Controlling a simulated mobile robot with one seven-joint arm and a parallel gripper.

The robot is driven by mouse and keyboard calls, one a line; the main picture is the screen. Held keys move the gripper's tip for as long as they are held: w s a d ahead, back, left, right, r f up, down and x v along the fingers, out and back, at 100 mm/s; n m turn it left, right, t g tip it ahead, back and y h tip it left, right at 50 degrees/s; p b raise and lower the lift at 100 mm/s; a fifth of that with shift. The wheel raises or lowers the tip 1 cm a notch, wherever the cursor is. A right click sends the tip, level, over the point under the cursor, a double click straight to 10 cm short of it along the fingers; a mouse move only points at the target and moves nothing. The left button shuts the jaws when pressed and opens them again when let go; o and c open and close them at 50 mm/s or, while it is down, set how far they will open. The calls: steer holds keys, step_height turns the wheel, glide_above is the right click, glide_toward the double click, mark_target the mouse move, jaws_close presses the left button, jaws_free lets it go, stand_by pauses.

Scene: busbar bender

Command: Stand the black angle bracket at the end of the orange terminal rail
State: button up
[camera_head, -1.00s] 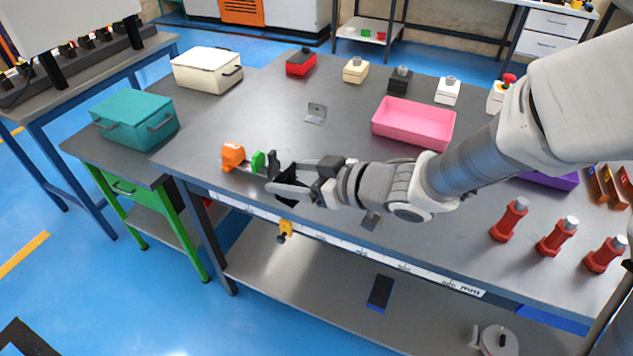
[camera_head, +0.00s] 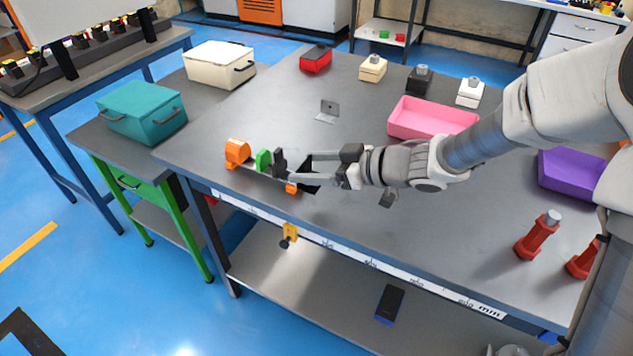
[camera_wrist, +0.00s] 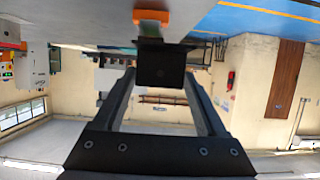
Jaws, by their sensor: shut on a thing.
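The terminal rail (camera_head: 250,169) lies on the grey workbench near its front left edge. In the wrist view the bracket (camera_wrist: 160,66) shows as a dark square plate between the fingertips, with an orange piece (camera_wrist: 152,18) just beyond. Whether the bracket touches rail or bench is unclear.
A grey angled plate (camera_head: 328,110) stands behind the rail. A pink tray (camera_head: 405,128) and a purple bin (camera_head: 550,188) are to the right. Red posts (camera_head: 536,240) stand near the front right. The bench between rail and pink tray is mostly clear.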

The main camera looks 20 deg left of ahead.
steer(key=shift+w+f, duration=0.5)
steer(key=shift+w, duration=0.35)
steer(key=shift+f, duration=0.25)
steer(key=shift+f+b, duration=1.05)
steer(key=shift+f, duration=0.7)
steer(key=shift+f, duration=0.2)
steer(key=o, duration=1.4)
steer(key=shift+r, duration=0.15)
